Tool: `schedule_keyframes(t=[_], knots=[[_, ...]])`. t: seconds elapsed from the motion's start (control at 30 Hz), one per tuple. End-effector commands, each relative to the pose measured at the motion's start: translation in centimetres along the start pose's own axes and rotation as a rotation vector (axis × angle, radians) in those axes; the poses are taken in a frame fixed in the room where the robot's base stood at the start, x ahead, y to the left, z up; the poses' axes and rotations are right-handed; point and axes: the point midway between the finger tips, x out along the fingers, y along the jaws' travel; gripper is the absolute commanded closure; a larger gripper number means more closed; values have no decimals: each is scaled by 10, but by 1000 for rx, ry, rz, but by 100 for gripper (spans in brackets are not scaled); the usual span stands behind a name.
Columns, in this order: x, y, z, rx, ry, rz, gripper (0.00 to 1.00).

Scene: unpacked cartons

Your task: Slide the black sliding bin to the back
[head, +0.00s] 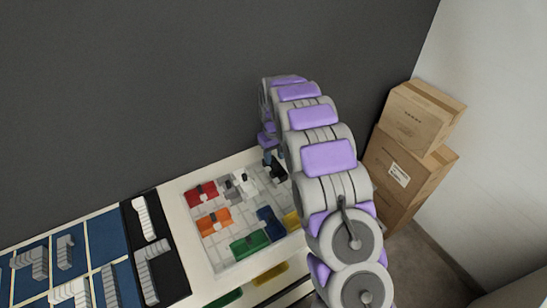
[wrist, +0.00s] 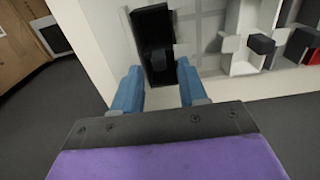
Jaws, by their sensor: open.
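The black sliding bin (wrist: 153,25) lies in a light tray at the top middle of the wrist view, with a dark block-like part (wrist: 160,61) at its near end. My gripper (wrist: 158,78) is open, with one blue finger on each side of that near end. I cannot tell whether either finger touches it. In the head view the black bin (head: 278,173) shows at the tray's back right corner, partly hidden by my arm. My gripper (head: 268,158) is just a small bluish part there, beside the bin.
Blue panels (head: 75,262) with grey parts lie to the left. Cartons (head: 396,175) are stacked at right. A dark wall (head: 150,80) stands behind.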

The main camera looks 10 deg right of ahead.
Motion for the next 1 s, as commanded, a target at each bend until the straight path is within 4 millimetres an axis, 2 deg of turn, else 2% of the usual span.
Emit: schedule_keyframes(t=[0.4, 0.6, 0.8, 1.0], knots=[[-94, -1, -2, 0, 6, 3, 57], [-132, -1, -3, 0, 7, 4, 57], [-153, -2, -2, 0, 0, 2, 57], [-158, -2, -2, 0, 1, 2, 57]])
